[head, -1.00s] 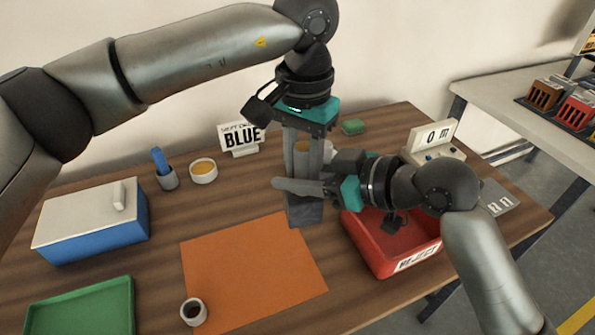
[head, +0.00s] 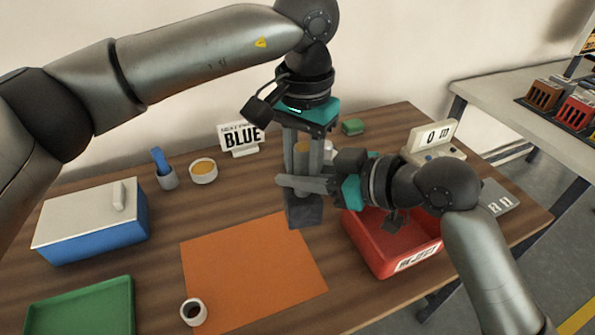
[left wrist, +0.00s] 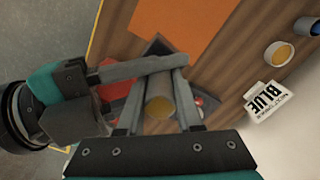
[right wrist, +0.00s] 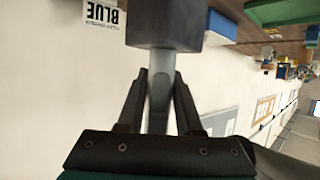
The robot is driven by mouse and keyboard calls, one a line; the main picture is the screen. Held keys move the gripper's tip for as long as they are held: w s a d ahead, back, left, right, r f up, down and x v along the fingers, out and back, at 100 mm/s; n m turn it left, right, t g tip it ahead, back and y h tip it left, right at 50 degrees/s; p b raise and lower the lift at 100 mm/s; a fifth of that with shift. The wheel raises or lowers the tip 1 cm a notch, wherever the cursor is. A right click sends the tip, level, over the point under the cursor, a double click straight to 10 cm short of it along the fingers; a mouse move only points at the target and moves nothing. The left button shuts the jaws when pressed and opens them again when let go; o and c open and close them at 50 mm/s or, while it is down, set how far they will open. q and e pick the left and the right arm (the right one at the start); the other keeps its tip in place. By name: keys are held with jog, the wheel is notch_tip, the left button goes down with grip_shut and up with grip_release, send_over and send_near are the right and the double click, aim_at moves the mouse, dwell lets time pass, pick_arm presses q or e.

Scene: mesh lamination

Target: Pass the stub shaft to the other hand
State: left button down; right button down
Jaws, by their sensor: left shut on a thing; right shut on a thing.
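The stub shaft is a grey rod with a dark square block (head: 304,212) at its lower end and a tan upper end (head: 302,147). It stands upright above the table. My left gripper (head: 303,172) points down and is shut on the upper part of the shaft. My right gripper (head: 282,182) comes in sideways from the right and is shut on the shaft just above the block. In the left wrist view the tan end (left wrist: 160,107) lies between the left fingers. In the right wrist view the rod (right wrist: 160,82) lies between the right fingers, with the block beyond.
A red reject bin (head: 372,252) stands just right of the block.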

pick_arm(q)
jog(key=shift+w+r, duration=0.15)
jog(key=shift+w, duration=0.1)
jog(key=c, duration=0.8)
grip_release()
jog(key=shift+c, duration=0.2)
jog(key=o, duration=0.3)
jog(key=shift+s+d, duration=0.1)
jog(key=shift+o, duration=0.2)
